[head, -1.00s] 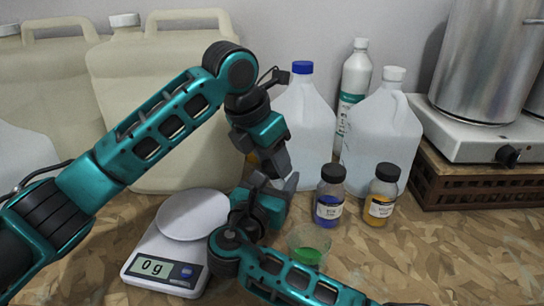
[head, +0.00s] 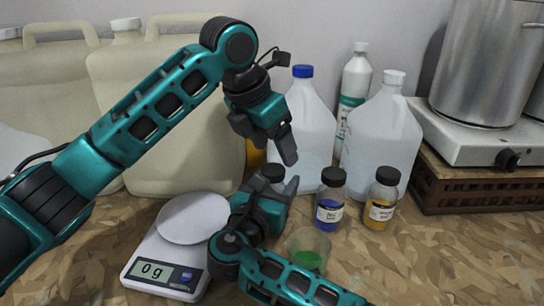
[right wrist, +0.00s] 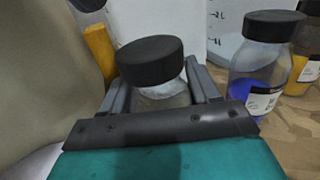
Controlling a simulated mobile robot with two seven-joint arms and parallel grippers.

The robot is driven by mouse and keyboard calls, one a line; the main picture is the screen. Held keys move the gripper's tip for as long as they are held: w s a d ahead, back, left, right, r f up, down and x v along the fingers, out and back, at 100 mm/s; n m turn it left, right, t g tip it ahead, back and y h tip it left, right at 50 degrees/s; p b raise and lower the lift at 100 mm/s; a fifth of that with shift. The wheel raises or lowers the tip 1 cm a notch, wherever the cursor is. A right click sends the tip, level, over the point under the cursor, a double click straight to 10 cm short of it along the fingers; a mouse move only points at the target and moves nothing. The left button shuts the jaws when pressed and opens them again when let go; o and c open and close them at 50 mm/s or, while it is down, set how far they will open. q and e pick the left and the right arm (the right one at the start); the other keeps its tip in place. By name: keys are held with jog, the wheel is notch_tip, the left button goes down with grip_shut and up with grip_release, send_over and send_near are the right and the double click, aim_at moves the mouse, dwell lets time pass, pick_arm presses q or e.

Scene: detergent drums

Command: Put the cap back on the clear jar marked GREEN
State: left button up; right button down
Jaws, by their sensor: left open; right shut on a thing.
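A clear jar (right wrist: 160,98) stands between the fingers of my right gripper (right wrist: 163,92); its label is hidden, so I cannot read GREEN. Its black cap (right wrist: 150,62) sits on its mouth and looks slightly tilted in the right wrist view; I cannot tell whether it is threaded. In the head view the cap (head: 272,173) shows just above my right gripper (head: 279,191), which is shut on the jar and hides most of it. My left gripper (head: 283,146) is open and empty, above the cap and apart from it.
A glass beaker with green contents (head: 308,250) stands in front. Blue (head: 331,200) and yellow (head: 382,195) capped jars stand to the right. A scale (head: 165,255) reading 0 g is at left. Jugs (head: 305,110) and large drums (head: 165,100) stand behind. The front right table is clear.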

pick_arm(q)
jog(key=shift+r, duration=0.45)
jog(key=shift+c, duration=0.4)
